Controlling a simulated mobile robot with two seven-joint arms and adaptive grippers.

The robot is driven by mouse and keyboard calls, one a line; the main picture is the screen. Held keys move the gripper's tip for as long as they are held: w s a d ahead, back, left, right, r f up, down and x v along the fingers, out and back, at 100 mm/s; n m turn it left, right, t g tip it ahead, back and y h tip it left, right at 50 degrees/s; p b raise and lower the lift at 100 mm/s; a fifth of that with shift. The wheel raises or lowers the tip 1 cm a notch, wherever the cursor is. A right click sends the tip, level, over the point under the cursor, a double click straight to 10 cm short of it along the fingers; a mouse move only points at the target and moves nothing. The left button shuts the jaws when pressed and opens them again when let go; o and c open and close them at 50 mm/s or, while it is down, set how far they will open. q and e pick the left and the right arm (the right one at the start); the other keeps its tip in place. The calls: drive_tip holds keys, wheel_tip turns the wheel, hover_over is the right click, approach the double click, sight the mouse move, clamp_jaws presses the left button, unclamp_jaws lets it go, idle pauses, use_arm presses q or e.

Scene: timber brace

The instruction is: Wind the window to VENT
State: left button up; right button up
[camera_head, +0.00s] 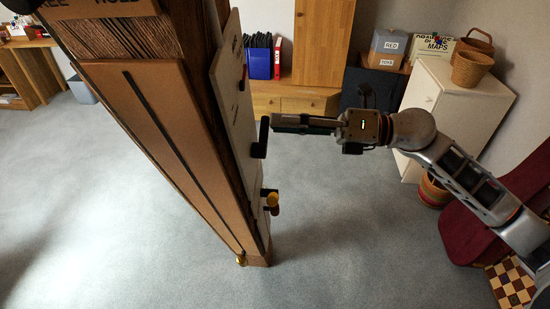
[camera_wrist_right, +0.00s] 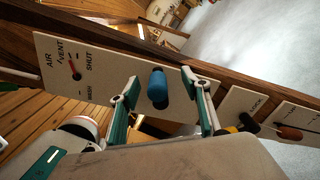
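The white window panel (camera_wrist_right: 112,75) is on the side of the timber post (camera_head: 165,120). In the wrist view it carries a dial with a red pointer (camera_wrist_right: 76,70) and words including AIR, VENT and SHUT. The pointer's exact reading is too small to tell. A crank with a blue grip (camera_wrist_right: 157,87) and dark base stands out from the panel; in the head view it shows as a dark handle (camera_head: 260,138). My right gripper (camera_wrist_right: 165,108) is open, its fingers on either side of the blue grip with gaps visible. My left gripper is not in view.
A brass knob (camera_head: 241,260) sits low on the post. A white cabinet (camera_head: 455,115) with baskets stands behind my right arm. The carpet (camera_head: 350,230) is clear right of the post.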

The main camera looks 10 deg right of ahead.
drive_tip(key=b+v, duration=0.5)
drive_tip(key=v, duration=0.2)
drive_tip(key=shift+d, duration=0.3)
idle(0.4)
drive_tip(key=shift+s, duration=0.1)
